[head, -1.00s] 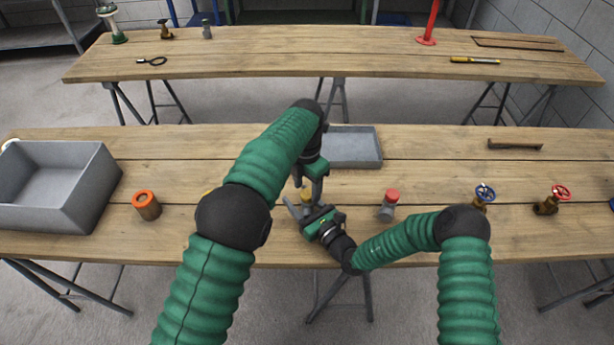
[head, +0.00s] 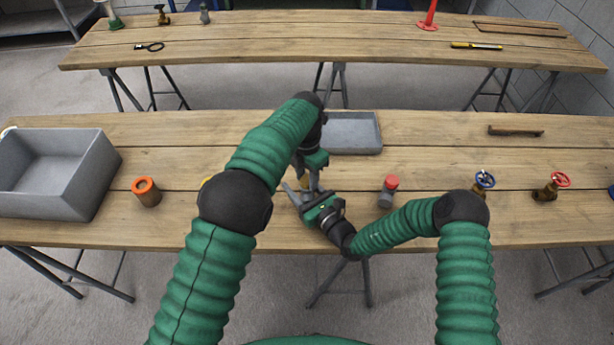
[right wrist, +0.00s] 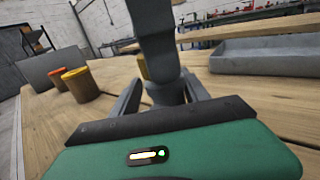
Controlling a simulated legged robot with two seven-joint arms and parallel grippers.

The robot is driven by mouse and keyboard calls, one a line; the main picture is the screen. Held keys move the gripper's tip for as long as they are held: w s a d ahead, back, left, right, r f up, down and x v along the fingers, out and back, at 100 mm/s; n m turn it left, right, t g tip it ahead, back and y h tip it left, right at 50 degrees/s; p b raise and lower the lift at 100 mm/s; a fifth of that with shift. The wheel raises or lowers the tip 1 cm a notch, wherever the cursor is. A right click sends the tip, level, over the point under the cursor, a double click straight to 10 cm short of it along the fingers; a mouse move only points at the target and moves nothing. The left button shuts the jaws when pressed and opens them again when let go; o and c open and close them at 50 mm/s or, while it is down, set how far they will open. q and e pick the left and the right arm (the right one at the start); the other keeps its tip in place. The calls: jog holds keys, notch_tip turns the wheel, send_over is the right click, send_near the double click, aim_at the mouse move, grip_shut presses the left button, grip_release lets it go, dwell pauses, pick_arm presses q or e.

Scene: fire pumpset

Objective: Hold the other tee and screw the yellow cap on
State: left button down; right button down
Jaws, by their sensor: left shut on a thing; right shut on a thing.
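My right gripper (head: 297,194) is shut on a grey tee (right wrist: 168,92), which shows between its two fingers in the right wrist view. My left gripper (head: 308,182) points down from above at the same spot, just over the tee. It is shut on the yellow cap (head: 304,184). The cap also shows as a small yellow patch in the right wrist view (right wrist: 143,68), mostly behind a grey finger. Whether the cap touches the tee's mouth is hidden. Another grey tee with a red cap (head: 388,190) stands on the bench to the right.
A grey tray (head: 352,148) lies just behind the grippers. An orange-topped fitting (head: 146,192) and a large grey bin (head: 90,190) stand left. A yellow-topped piece (head: 206,181) is mostly behind my left elbow. Blue-wheel (head: 484,181) and red-wheel (head: 550,188) valves stand right.

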pick_arm(q)
jog(key=m, duration=0.4)
jog(key=shift+m, duration=0.3)
pick_arm(e)
jog(key=shift+d+f, duration=0.1)
pick_arm(q)
jog(key=m, duration=2.9)
jog(key=shift+m, duration=0.4)
jog(key=m, duration=0.6)
jog(key=shift+f, duration=0.1)
jog(key=m, duration=1.4)
jog(key=c, duration=0.9)
grip_release()
